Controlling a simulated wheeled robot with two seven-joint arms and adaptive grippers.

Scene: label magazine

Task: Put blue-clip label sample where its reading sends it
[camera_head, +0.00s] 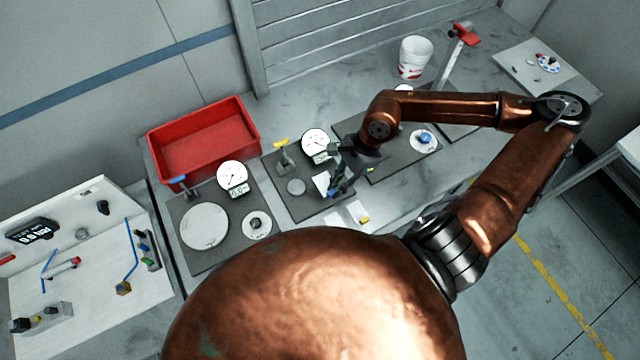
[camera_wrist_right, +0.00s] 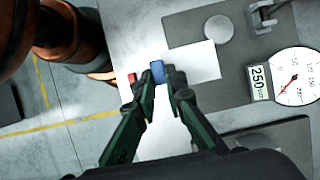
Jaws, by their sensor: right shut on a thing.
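My right gripper (camera_head: 334,192) comes in from the right and hangs over the front edge of the middle dark mat. In the right wrist view its green fingers (camera_wrist_right: 158,78) are shut on a small blue clip (camera_wrist_right: 157,71). A white sheet (camera_wrist_right: 196,62) reaches out beside the clip over the mat; it also shows beside the gripper in the head view (camera_head: 321,182). The fingers hide part of the clip, and I cannot tell how high it is held. A dial gauge (camera_wrist_right: 293,80) stands nearby with a display that looks like 250. My left gripper is not in view.
A red bin (camera_head: 204,142) stands at the back left and a white bucket (camera_head: 413,57) at the back. Dial gauges (camera_head: 232,175) and (camera_head: 315,142) stand on dark mats. White cards, one with a yellow-red clip (camera_head: 364,219), lie near the front edge. A white board (camera_head: 90,262) with tools is at left.

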